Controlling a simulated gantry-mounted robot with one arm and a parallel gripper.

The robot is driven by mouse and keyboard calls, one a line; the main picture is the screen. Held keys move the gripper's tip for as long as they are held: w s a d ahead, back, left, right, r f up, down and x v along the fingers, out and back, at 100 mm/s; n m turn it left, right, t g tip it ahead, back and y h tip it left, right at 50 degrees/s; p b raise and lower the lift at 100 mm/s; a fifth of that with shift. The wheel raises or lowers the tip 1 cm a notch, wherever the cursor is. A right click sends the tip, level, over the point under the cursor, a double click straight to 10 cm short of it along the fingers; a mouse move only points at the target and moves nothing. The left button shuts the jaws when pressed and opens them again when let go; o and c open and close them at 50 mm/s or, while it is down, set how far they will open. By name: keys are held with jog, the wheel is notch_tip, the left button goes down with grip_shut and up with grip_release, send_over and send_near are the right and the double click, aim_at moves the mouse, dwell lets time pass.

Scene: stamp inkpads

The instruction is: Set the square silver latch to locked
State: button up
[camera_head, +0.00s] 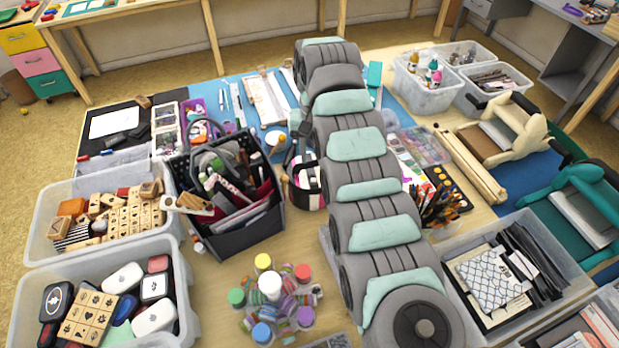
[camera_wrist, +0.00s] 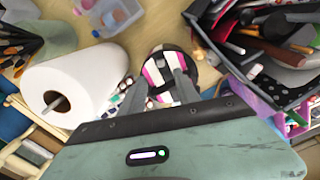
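I cannot make out a square silver latch in either view. A round case with pink, black and white stripes (camera_wrist: 157,68) lies just beyond my gripper (camera_wrist: 156,82) in the wrist view. The two grey fingers are apart, one on each side of the case's near part, with nothing visibly clamped. I cannot tell whether they touch it. The striped case (camera_head: 308,184) also shows in the head view, partly hidden behind my arm.
A black basket (camera_head: 240,231) full of tools stands close to the case; it also shows in the wrist view (camera_wrist: 232,68). A white paper roll (camera_wrist: 85,80) lies left of my fingers. Bins of stamps (camera_head: 190,290) and a cluster of coloured jars (camera_head: 270,288) stand in front.

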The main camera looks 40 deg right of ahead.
aim_at(314, 180)
notch_tip(314, 180, down, 9)
jog(key=shift+b, duration=0.6)
jog(key=shift+c, duration=0.4)
grip_shut()
dwell(0.6)
